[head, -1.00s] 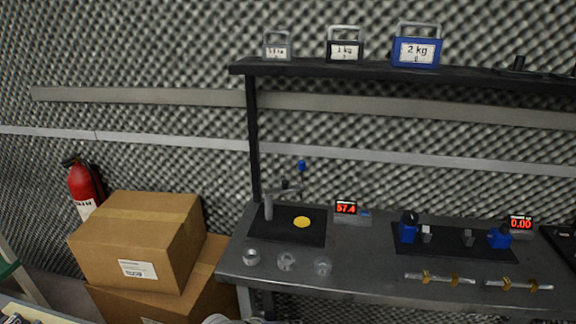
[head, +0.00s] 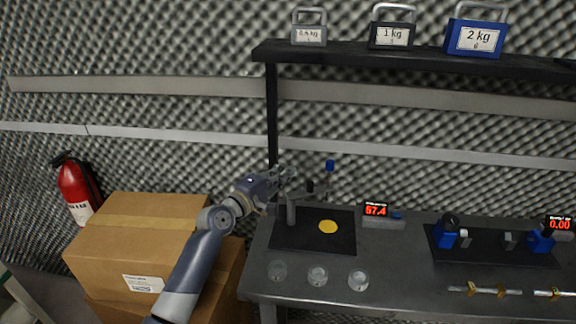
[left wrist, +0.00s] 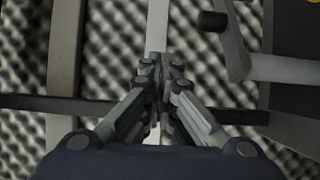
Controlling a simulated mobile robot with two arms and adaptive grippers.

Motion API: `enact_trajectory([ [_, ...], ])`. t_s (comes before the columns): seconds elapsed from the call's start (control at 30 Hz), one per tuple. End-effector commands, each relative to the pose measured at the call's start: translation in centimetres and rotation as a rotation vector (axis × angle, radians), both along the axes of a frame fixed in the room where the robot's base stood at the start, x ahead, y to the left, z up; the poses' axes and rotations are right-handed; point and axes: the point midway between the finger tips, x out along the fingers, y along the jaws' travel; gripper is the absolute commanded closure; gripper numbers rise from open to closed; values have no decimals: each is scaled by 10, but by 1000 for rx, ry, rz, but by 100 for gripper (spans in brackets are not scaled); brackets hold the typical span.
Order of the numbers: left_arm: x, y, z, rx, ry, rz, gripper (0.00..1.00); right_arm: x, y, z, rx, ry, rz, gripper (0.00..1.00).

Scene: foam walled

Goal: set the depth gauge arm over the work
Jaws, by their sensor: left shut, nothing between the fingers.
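The depth gauge stands on a black plate (head: 343,243), with a grey post (head: 291,209) and a grey arm (head: 311,196) reaching right from it. A blue-topped spindle (head: 330,166) rises near the arm's right end. The work looks like a yellow disc (head: 328,227) flat on the plate, in front of and below the arm. My left gripper (head: 290,172) is shut and empty, just behind and above the post, partly overlapping it in the head view. In the left wrist view its fingertips (left wrist: 160,62) meet, with grey gauge parts (left wrist: 230,45) to their right. My right gripper is not in view.
A readout (head: 376,210) shows 57.4 beside the plate. Several clear round pieces (head: 317,277) lie along the bench's front. Cardboard boxes (head: 135,240) stand left of the bench. A shelf (head: 400,62) with weights is above. Another blue fixture (head: 447,233) is to the right.

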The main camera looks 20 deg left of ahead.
Motion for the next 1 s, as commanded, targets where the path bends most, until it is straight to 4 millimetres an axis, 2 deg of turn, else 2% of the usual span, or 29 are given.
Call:
enact_trajectory([
  [0.2, 31, -7, 1, 1, 0, 0, 100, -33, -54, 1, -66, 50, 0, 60],
  [0.3, 46, -11, 1, 2, 1, -1, 100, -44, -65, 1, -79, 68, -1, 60],
  [0.37, 55, -13, 0, 1, 1, 0, 100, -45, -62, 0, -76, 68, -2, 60],
  [0.47, 70, -17, 1, 2, 1, -1, 100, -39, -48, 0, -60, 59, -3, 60],
  [0.63, 92, -22, 0, 3, 0, 0, 100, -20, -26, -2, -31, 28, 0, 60],
  [0.7, 83, -33, 4, 3, 3, -3, 100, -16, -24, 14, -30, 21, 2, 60],
  [1.0, 69, -53, 1, 4, 2, -1, 100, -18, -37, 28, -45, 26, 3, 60],
])
